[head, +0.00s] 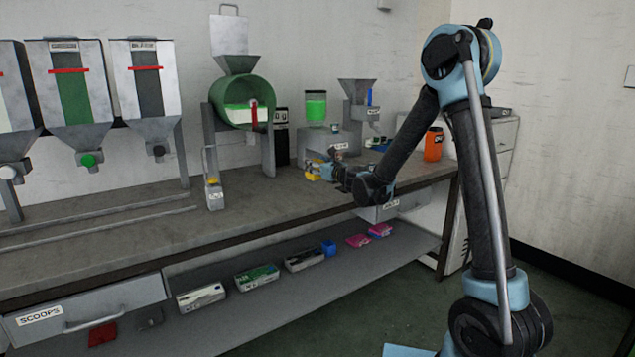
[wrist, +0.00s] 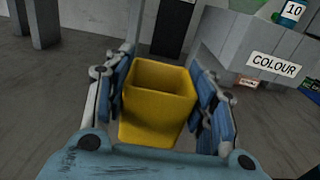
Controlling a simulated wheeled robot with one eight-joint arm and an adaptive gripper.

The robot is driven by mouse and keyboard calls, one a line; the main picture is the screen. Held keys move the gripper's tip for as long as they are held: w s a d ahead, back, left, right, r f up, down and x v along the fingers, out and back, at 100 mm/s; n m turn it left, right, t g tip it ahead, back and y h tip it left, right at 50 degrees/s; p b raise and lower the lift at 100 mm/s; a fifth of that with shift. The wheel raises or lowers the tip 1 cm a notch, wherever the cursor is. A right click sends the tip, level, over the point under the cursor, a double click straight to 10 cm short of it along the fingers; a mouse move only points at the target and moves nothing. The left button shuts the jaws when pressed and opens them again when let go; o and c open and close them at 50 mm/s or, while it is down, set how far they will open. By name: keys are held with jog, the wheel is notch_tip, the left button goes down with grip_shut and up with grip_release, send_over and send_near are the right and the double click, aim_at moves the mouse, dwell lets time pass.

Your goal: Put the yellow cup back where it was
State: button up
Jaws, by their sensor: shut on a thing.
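The yellow cup (wrist: 155,118) is a square, open-topped cup, upright in the wrist view. My gripper (wrist: 162,100) has its blue-padded fingers on the cup's left and right sides and is shut on it. The inside that shows is plain yellow. In the head view the cup (head: 313,171) is a small yellow patch at the end of my gripper (head: 328,172), over the bench near the grey colour unit. My gripper hides part of it, and I cannot tell whether its base touches the bench.
The grey bench (head: 110,228) holds a green drum mixer (head: 243,103) and a dispenser labelled COLOUR (wrist: 274,65). A small grey stand (head: 213,190) with a yellow part is at the front. An orange jar (head: 433,145) stands right. Bench space between stand and gripper is clear.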

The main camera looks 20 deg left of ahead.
aim_at(316, 177)
jog(key=shift+d+f, duration=0.1)
jog(key=shift+f, duration=2.7)
jog(key=o, duration=1.1)
jog(key=shift+o, duration=0.2)
jog(key=s+d+r+n+g, duration=0.25)
jog(key=s+d+n, duration=0.55)
jog(key=s+d, duration=0.6)
jog(key=s+d+f+n+g+h, duration=0.2)
jog(key=s+d+f+n+h, duration=0.2)
jog(key=s+d, duration=0.5)
jog(key=s+d+f+n+g+h, duration=0.2)
jog(key=s+d+n, duration=0.6)
jog(key=d, duration=0.8)
jog(key=s+d+f+n+g+h, duration=0.3)
jog(key=s+d+f+n+h, duration=0.3)
jog(key=s+d, duration=0.5)
jog(key=shift+d+f+h, duration=0.2)
jog(key=shift+d+h, duration=0.7)
jog(key=shift+d, duration=0.25)
